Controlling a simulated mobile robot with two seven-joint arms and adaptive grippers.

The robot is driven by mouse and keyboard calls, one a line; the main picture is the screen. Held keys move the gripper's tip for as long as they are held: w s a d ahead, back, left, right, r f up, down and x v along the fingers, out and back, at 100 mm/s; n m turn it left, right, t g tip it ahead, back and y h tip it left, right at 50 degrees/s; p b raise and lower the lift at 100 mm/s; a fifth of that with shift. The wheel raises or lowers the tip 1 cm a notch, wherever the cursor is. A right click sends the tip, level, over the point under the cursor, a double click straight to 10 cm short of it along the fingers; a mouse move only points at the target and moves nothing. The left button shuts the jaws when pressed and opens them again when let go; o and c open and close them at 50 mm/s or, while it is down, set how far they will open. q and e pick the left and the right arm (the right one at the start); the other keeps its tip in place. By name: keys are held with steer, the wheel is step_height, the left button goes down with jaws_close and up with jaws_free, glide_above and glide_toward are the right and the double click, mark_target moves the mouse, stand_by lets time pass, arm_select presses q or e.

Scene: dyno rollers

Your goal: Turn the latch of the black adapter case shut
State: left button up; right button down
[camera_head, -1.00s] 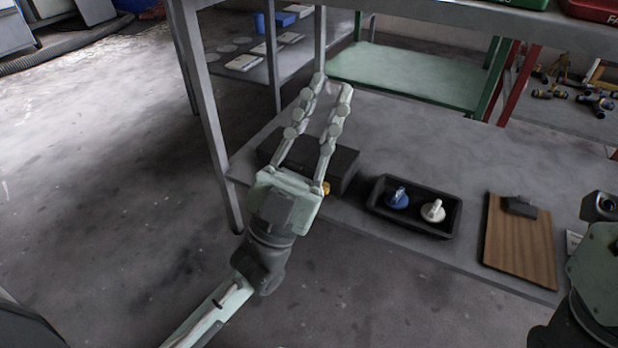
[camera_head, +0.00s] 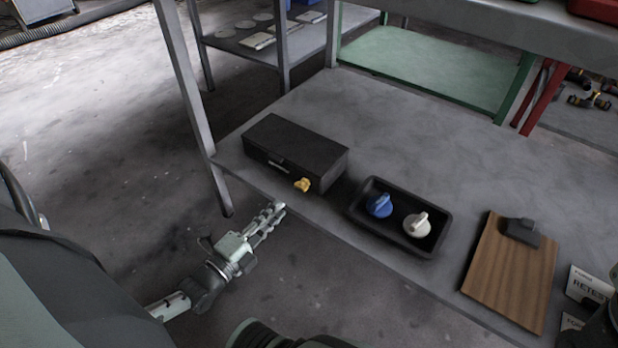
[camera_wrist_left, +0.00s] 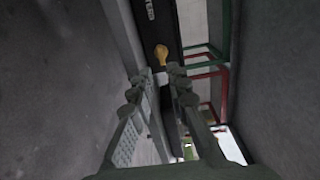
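The black adapter case (camera_head: 297,146) lies closed-looking at the left end of the grey bench. Its yellow latch (camera_head: 303,185) sticks out of the front face near the right end. In the left wrist view the yellow latch (camera_wrist_left: 161,53) shows ahead, just beyond the fingertips, on the dark case (camera_wrist_left: 165,20). My left gripper (camera_head: 276,208) is in front of the bench edge, below and left of the latch, apart from it. In the left wrist view its two fingers (camera_wrist_left: 155,80) stand apart with nothing between them. My right gripper is not in view.
A black tray (camera_head: 356,214) with a blue knob (camera_head: 380,205) and a white knob (camera_head: 417,225) stands right of the case. A wooden clipboard (camera_head: 508,270) lies further right. A bench leg (camera_head: 190,100) rises left of the case. Open floor lies in front.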

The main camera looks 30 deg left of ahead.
mark_target(299, 189)
arm_select(q)
steer(key=w, duration=0.2)
steer(key=w+b, duration=0.1)
steer(key=w, duration=0.2)
steer(key=w+b, duration=0.1)
steer(key=w, duration=0.1)
steer(key=shift+w+d, duration=0.35)
steer(key=shift+d, duration=0.05)
jaws_close()
